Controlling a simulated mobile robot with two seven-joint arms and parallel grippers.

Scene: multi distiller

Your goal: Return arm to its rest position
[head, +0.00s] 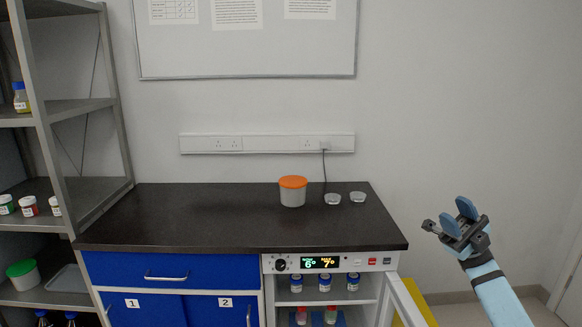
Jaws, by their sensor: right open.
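My right gripper (452,228) is open and empty. It is held up in the air to the right of the black countertop (200,215), apart from it. My right arm comes in from the lower right corner, with a light blue sleeve and a dark wrist. My left gripper is not in the head view.
On the counter stand a grey tub with an orange lid (292,192) and two small clear dishes (333,198). Below is a cabinet with a lit display (321,263), its glass door (412,303) swung out. Metal shelves (92,190) stand left. Free room surrounds my right gripper.

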